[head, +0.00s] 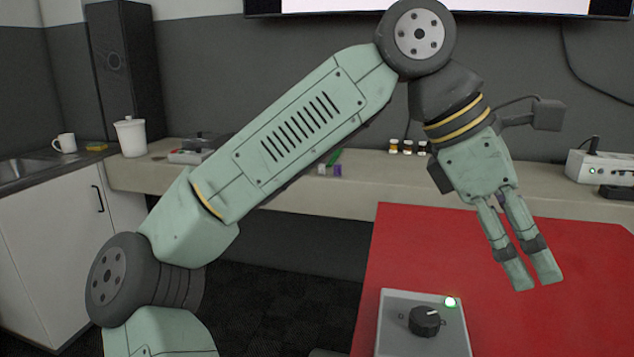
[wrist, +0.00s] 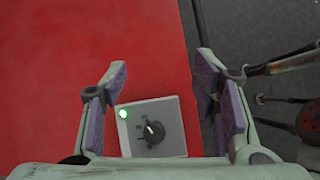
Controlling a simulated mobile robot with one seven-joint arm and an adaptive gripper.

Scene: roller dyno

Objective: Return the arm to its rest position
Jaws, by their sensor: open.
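My gripper (head: 533,283) is at the right in the head view, pointing down above the red table, with my arm bent over from the lower left. In the wrist view its two purple-padded fingers (wrist: 162,88) are spread apart with nothing between the pads. A grey box with a black knob (head: 425,321) and a lit green light (head: 450,301) sits at the near part of the red surface. The box also shows in the wrist view (wrist: 172,113), below and beyond the fingers. My gripper is apart from it.
The red surface (head: 400,250) is otherwise mostly clear. Behind it runs a beige counter (head: 270,197) with small jars (head: 407,147) and a white device (head: 600,167). A sink cabinet (head: 50,240) stands left.

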